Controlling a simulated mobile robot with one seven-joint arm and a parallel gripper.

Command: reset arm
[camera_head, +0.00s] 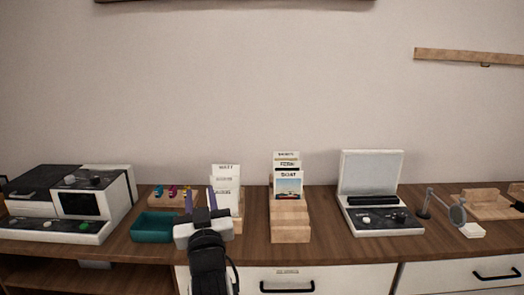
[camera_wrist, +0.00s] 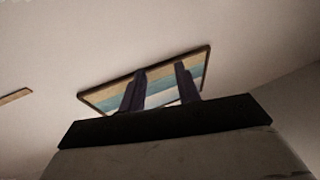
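My gripper (camera_head: 200,201) stands upright in front of the counter, near the middle left of the head view. Its two dark fingers point up and are apart, with nothing between them. In the wrist view the fingers (camera_wrist: 160,90) are also apart and empty. Behind them hangs a striped, framed picture (camera_wrist: 97,99) on the wall. My arm hides part of the counter's front edge and a drawer below.
Drawers with black handles (camera_head: 287,289) are below. Space above the counter is clear.

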